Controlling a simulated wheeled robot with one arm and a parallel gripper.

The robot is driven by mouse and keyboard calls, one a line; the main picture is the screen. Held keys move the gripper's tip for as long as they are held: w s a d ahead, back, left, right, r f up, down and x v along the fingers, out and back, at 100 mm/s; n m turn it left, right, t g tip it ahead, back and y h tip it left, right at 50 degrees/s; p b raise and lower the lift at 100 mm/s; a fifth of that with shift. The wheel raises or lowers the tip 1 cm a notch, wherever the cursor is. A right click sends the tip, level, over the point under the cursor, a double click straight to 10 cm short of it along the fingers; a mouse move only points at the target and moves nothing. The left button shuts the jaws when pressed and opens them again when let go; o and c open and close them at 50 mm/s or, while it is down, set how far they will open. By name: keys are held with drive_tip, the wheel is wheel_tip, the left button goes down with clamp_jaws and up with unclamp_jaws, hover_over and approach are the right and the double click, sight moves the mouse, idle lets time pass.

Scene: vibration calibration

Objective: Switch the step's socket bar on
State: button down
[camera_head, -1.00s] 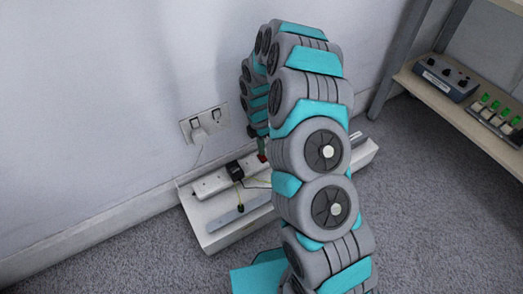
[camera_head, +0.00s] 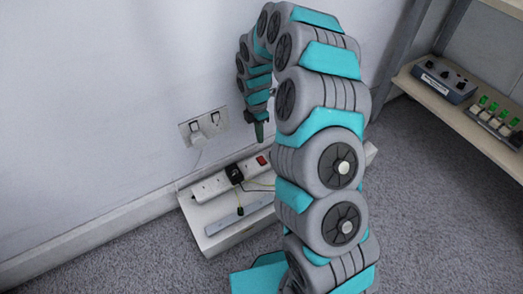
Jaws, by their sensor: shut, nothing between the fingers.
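A white socket bar (camera_head: 211,186) lies along the back of a low white step (camera_head: 228,237) by the wall. A black plug (camera_head: 234,174) with a thin yellow-green lead sits in it. A red switch (camera_head: 261,160) shows at the bar's right end; I cannot tell its position or whether it is lit. My gripper (camera_head: 259,137) is shut and empty, pointing down a little above the red switch and apart from it. My arm hides the right part of the step.
A double wall socket (camera_head: 203,127) with a white plug is on the wall at left. A shelf (camera_head: 450,106) at right holds a grey box with knobs (camera_head: 445,79) and a unit with several green-topped switches (camera_head: 493,119). Grey carpet (camera_head: 415,220) is clear at right.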

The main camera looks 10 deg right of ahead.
wheel_tip(320, 180, up, 4)
hover_over(263, 162)
drive_tip(key=w, duration=0.2)
drive_tip(key=shift+a+r, duration=0.1)
drive_tip(key=shift+a, duration=0.2)
drive_tip(key=f, duration=0.4)
drive_tip(key=s+f+b, duration=0.1)
drive_tip(key=f, duration=0.9)
drive_tip(key=shift+s+d, duration=0.25)
drive_tip(key=shift+s, duration=0.1)
drive_tip(key=shift+s+f, duration=0.1)
drive_tip(key=shift+f, duration=0.05)
drive_tip(key=shift+w+a+r, duration=0.1)
drive_tip(key=shift+w, duration=0.35)
drive_tip(key=shift+w+a+r, duration=0.1)
drive_tip(key=shift+w, duration=0.3)
drive_tip(key=shift+r, duration=0.15)
